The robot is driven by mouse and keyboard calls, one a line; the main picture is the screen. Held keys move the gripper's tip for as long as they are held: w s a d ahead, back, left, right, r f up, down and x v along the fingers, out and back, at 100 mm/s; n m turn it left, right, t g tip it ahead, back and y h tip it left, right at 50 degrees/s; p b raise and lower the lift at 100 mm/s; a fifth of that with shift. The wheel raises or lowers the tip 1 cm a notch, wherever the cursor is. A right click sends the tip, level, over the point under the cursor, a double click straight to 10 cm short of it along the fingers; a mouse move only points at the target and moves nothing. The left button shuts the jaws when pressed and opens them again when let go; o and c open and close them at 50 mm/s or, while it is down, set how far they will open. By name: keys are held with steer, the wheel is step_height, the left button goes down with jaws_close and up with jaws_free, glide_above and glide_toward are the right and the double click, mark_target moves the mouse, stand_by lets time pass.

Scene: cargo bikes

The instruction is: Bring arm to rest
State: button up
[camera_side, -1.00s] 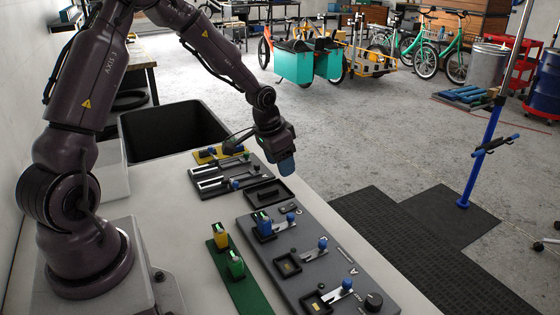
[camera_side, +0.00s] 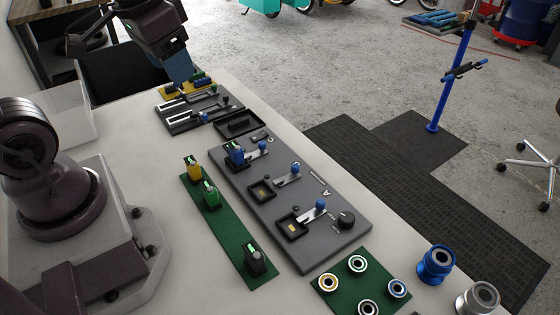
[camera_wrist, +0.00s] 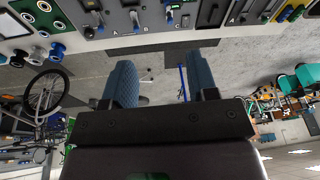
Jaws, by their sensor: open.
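My gripper (camera_side: 180,68) is high over the far end of the bench in the side view, by the yellow holder (camera_side: 195,85). In the wrist view, its two blue fingers (camera_wrist: 162,82) are apart with nothing between them. A grey panel (camera_side: 282,212) lies on the bench. A blue block (camera_side: 235,153) stands in its far socket; the other two sockets look empty.
A small black tray (camera_side: 240,124) and a grey slotted rack (camera_side: 190,113) lie beyond the panel. A large black bin (camera_side: 110,72) is at the far left. A green plate with rings (camera_side: 342,284) and blue and silver cylinders are at the near right.

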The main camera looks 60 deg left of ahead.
steer(key=shift+s+d+r+m+t+h, duration=0.15)
steer(key=shift+s+d+r+m+t, duration=0.1)
steer(key=shift+s+d+r+t, duration=0.35)
steer(key=shift+s+d+r+m+t+h, duration=0.1)
steer(key=shift+s+d+r+m+t, duration=0.2)
steer(key=shift+d+r, duration=0.35)
steer(key=shift+s+d+r+m+t+h, duration=0.15)
steer(key=shift+s+d+r+t, duration=0.35)
steer(key=shift+r, duration=0.3)
